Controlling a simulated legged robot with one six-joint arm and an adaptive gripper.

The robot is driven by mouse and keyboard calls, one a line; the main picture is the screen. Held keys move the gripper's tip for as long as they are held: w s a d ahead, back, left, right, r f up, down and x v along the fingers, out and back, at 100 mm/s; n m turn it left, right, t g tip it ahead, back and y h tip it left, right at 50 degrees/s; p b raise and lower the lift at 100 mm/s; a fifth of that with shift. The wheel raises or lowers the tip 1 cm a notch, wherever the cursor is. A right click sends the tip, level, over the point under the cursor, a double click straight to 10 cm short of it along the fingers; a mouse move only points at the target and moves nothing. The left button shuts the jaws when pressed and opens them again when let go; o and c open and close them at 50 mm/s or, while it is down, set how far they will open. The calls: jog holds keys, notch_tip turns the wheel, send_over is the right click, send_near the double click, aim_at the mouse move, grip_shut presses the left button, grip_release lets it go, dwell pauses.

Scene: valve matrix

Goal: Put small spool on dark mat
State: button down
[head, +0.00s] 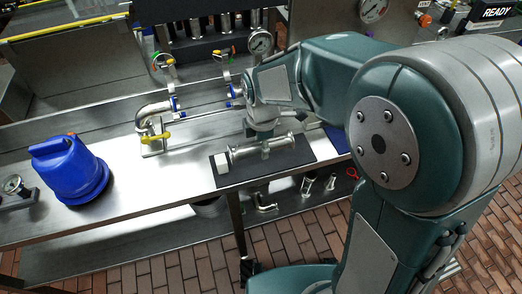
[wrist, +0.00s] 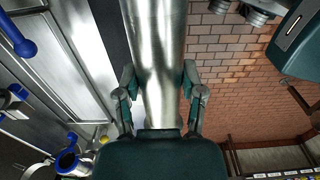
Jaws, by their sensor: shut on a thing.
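The small spool (head: 277,145), a shiny metal pipe piece with flanged ends, lies sideways over the dark mat (head: 297,158) in the head view. My gripper (head: 265,146) reaches down onto its middle from above. In the wrist view, my gripper (wrist: 160,88) has a finger on each side of the bright spool (wrist: 158,45) and is shut on it. I cannot tell whether the spool touches the mat or hangs just above it. The spool's far end runs out of the wrist view.
A blue container (head: 70,170) stands on the left of the metal bench (head: 140,197). A bent pipe with a yellow handle (head: 152,128) stands behind, left of the mat. Metal fittings (head: 308,185) lie on the lower shelf.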

jog(key=w+f, duration=0.1)
jog(key=w+d+f, duration=0.1)
jog(key=w+f, duration=0.1)
jog(key=shift+d+f, duration=0.4)
jog(key=shift+w+a+f, duration=0.2)
jog(key=shift+a, duration=0.1)
jog(key=f, duration=0.2)
jog(key=a+f, duration=0.1)
jog(key=shift+w+f, duration=0.25)
jog(key=shift+f, duration=0.1)
jog(key=shift+d, duration=0.55)
jog(key=shift+c, duration=1)
grip_release()
jog(key=shift+a+f, duration=0.1)
jog(key=shift+a, duration=0.45)
jog(key=shift+d, duration=0.2)
jog(key=shift+d+r, duration=0.1)
jog(key=shift+r, duration=0.4)
notch_tip(320, 180, up, 10)
jog(key=r, duration=0.1)
jog(key=s+d+r+m+t, duration=0.2)
jog(key=s+d+r+m, duration=0.3)
jog(key=s+d+m, duration=0.2)
jog(key=s+d+r+m+t, duration=0.3)
jog(key=s+d+r+m, duration=0.2)
jog(key=s+m, duration=0.6)
jog(key=d+m, duration=0.1)
jog(key=m, duration=0.2)
jog(key=shift+s+d+t, duration=0.3)
jog(key=shift+s+d, duration=0.1)
